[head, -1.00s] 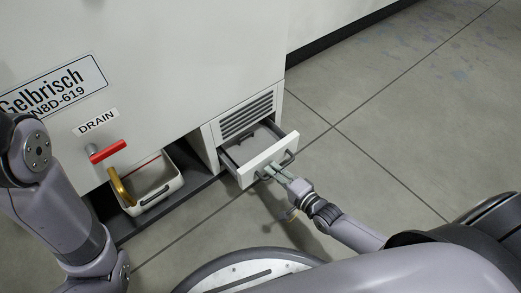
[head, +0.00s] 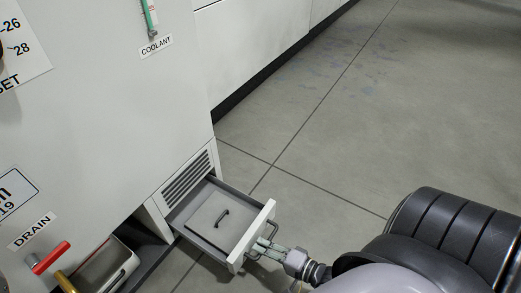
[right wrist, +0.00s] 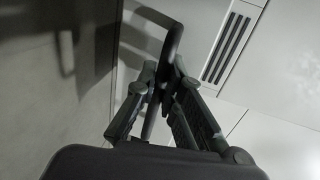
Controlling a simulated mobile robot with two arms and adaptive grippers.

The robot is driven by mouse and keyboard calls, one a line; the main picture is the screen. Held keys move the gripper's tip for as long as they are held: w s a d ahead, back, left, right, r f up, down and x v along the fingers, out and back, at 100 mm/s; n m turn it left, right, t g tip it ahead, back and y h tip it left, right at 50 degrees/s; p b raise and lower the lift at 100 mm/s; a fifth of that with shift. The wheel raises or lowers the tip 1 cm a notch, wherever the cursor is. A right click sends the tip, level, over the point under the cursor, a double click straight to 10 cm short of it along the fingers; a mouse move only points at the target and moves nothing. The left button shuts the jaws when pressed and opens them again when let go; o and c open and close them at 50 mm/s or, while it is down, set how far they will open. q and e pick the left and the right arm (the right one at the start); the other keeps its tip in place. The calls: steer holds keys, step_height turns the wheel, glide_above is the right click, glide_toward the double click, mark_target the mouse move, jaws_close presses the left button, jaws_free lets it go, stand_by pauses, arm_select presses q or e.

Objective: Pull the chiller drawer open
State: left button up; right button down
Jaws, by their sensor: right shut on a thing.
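The chiller drawer (head: 252,238) stands pulled out from the base of the white cabinet in the head view. Its inside shows, with a flat grey lid (head: 205,222) that has a small dark handle. My right gripper (head: 266,246) is at the drawer's front, shut on the drawer handle (head: 276,252). In the right wrist view the dark handle (right wrist: 174,40) runs up from between the fingers of my right gripper (right wrist: 163,78). My left gripper is not in view.
A vented panel (head: 186,178) is above the drawer opening. A red drain valve lever (head: 50,257) and a pale bin (head: 108,268) are at lower left. Open grey floor (head: 330,150) lies to the right of the drawer.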

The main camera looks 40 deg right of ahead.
steer(key=c, duration=1.7)
jaws_free()
steer(key=o, duration=0.8)
steer(key=r, duration=0.8)
steer(key=shift+w+r, duration=0.1)
steer(key=shift+w, duration=0.15)
steer(key=shift+s+d+r, duration=0.1)
steer(key=shift+s+r, duration=0.05)
steer(key=shift+r, duration=0.55)
steer(key=c, duration=0.5)
steer(key=shift+s+r, duration=0.1)
steer(key=shift+r, duration=0.15)
steer(key=c, duration=0.3)
